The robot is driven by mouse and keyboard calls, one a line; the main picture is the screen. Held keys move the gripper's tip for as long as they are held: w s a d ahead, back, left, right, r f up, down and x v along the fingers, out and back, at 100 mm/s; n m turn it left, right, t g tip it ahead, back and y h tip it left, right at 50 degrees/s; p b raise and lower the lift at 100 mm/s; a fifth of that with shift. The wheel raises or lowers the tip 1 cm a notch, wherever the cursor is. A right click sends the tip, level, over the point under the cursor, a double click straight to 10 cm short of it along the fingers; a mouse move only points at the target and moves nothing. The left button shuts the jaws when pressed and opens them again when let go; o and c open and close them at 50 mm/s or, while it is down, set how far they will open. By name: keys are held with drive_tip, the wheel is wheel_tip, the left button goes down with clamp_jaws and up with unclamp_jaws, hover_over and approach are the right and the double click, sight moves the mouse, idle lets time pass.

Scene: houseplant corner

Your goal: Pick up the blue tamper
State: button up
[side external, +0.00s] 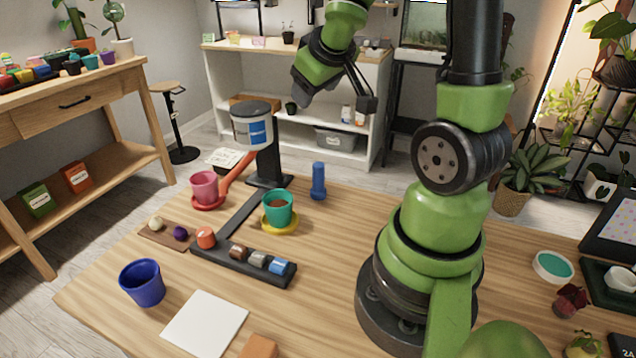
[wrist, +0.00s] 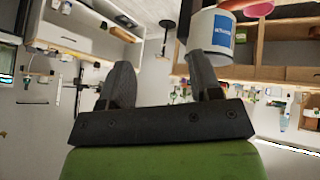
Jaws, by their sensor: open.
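The blue tamper (side external: 318,182) stands upright on the wooden table in the side view, behind and right of the teal pot. My gripper (side external: 333,104) is raised well above the table, over the tamper's area and apart from it. Its two dark fingers are spread with nothing between them. In the wrist view my gripper (wrist: 160,76) is also open and empty, and the tamper does not show there.
A white canister with a blue label (side external: 252,128) sits on a black stand left of the tamper. The teal pot (side external: 278,212) is on a yellow saucer (side external: 281,229). A pink pot (side external: 204,187), a blue pot (side external: 142,283) and a black rack (side external: 214,254) stand farther left.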

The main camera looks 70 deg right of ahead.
wheel_tip(320, 180, down, 7)
drive_tip(key=d+n+y, duration=0.1)
drive_tip(key=d+y, duration=0.1)
drive_tip(key=d, duration=0.1)
drive_tip(key=n+g+y, duration=0.1)
drive_tip(key=y, duration=0.1)
approach(316, 175)
drive_tip(key=d+f, duration=0.1)
drive_tip(key=d, duration=0.1)
drive_tip(key=shift+w+a+x, duration=0.1)
drive_tip(key=shift+a+x, duration=0.05)
drive_tip(key=shift+x, duration=2.35)
drive_tip(key=shift+w+a+x, duration=0.15)
drive_tip(key=shift+x, duration=2.35)
drive_tip(key=shift+c, duration=0.2)
drive_tip(key=c, duration=1)
